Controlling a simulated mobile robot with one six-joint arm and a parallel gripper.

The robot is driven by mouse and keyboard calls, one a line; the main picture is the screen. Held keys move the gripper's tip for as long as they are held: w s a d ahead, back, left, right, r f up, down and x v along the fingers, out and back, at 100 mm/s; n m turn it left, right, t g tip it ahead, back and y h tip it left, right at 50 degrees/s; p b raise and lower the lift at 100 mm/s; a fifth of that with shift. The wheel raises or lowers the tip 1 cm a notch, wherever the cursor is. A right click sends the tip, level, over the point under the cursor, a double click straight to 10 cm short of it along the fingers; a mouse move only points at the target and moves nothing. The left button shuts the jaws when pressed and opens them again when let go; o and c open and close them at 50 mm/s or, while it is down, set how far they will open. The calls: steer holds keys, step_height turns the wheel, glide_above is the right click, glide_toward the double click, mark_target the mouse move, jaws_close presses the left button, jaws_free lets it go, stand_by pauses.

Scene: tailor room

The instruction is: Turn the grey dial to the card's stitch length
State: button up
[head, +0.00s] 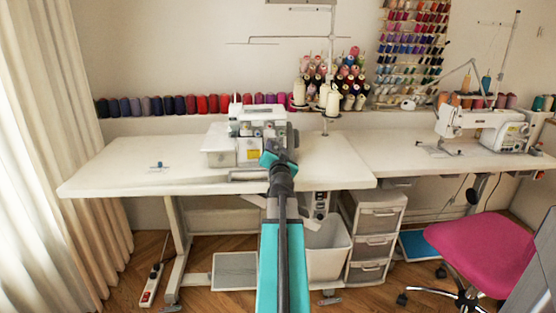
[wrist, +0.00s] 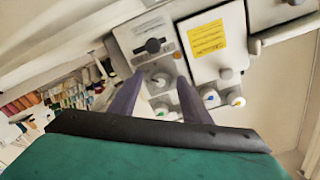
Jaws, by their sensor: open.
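The white sewing machine (head: 222,141) stands on the left table; its front fills the upper middle of the wrist view. A dark grey dial (wrist: 152,45) with a bar-shaped grip sits on its front panel. A lighter grey round knob (wrist: 161,79) sits lower, between my fingertips in the picture; I cannot tell which one is the task's dial. A yellow card (wrist: 207,38) is on the panel to the right, its print too small to read. My gripper (wrist: 160,76) is open and empty, its fingers pointing at the panel. Contact is not visible.
Several small knobs with coloured centres, such as a blue one (wrist: 210,97), sit low on the machine. Thread cones (head: 331,100) stand behind it. The left table (head: 110,175) is mostly clear. A second sewing machine (head: 480,124) and a pink chair (head: 485,250) are at the right.

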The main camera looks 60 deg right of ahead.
steer(key=shift+v, duration=2.7)
steer(key=shift+f+b, duration=0.15)
steer(key=shift+b, duration=0.45)
steer(key=shift+a+b, duration=0.1)
steer(key=shift+b, duration=0.2)
steer(key=shift+s+a+b, duration=0.1)
steer(key=shift+a+b, duration=0.2)
steer(key=shift+b, duration=0.85)
steer(key=a+b, duration=0.1)
steer(key=b, duration=0.2)
steer(key=shift+s+b, duration=0.3)
steer(key=shift+s, duration=0.1)
steer(key=shift+s+a+b, duration=0.15)
steer(key=shift+s+b, duration=0.1)
steer(key=shift+b, duration=0.65)
steer(key=b+v, duration=0.2)
steer(key=b, duration=0.5)
steer(key=shift+s+a, duration=0.1)
steer(key=shift+a, duration=0.05)
steer(key=shift+b+v, duration=1.55)
steer(key=shift+b, duration=0.85)
